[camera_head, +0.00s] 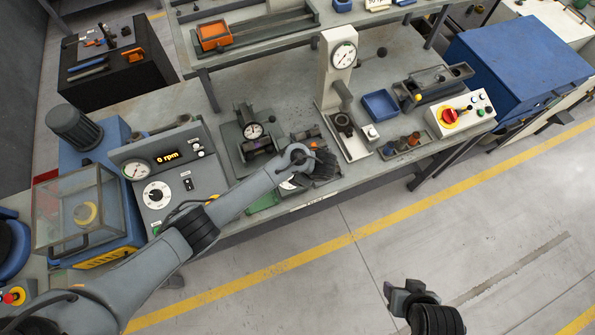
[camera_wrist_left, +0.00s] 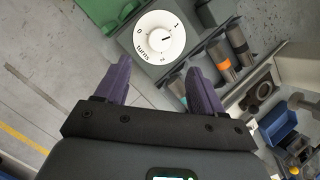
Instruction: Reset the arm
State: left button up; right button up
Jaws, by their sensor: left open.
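The arbor press (camera_head: 325,78) is a light upright column with a round gauge at its top and a grey arm partway down, standing at the back of the bench. My left arm reaches across the bench to the press's near left. In the left wrist view, my left gripper (camera_wrist_left: 157,75) has its two purple fingers spread with nothing between them. A white dial marked in turns (camera_wrist_left: 159,38) lies just beyond the fingertips; the head view shows only part of it beside my wrist.
A blue tray (camera_head: 380,105) and a control box with a red knob (camera_head: 461,113) lie right of the press. A gauge fixture (camera_head: 254,130) stands left. Floor in front is clear.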

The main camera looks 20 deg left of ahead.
dwell(0.4)
pick_arm(q)
jog(key=s+d+f+g+p, duration=0.1)
jog(key=s+f, duration=0.3)
jog(key=s, duration=0.3)
jog(key=s+f+g+h, duration=0.1)
jog(key=s+f+g, duration=0.1)
jog(key=s+f, duration=0.35)
jog(key=s+d+f+g+p, duration=0.1)
jog(key=s+f, duration=0.1)
jog(key=s, duration=0.7)
jog(key=s+r+n+h, duration=0.3)
jog(key=s+r+n, duration=0.15)
jog(key=s, duration=0.45)
jog(key=w+a+r+n+t, duration=0.1)
jog(key=a+r+n, duration=0.3)
jog(key=r, duration=0.3)
jog(key=w+a+r+n+t+p, duration=0.1)
jog(key=a+r+n+t, duration=0.1)
jog(key=a+r+n, duration=0.2)
jog(key=w+a+r+n+t, duration=0.1)
jog(key=r+n, duration=0.4)
jog(key=r, duration=0.5)
jog(key=a+t, duration=0.1)
jog(key=a, duration=0.1)
jog(key=shift+w+a+r+h+p, duration=0.3)
jog(key=shift+a+r+p, duration=0.05)
jog(key=shift+a+r, duration=0.05)
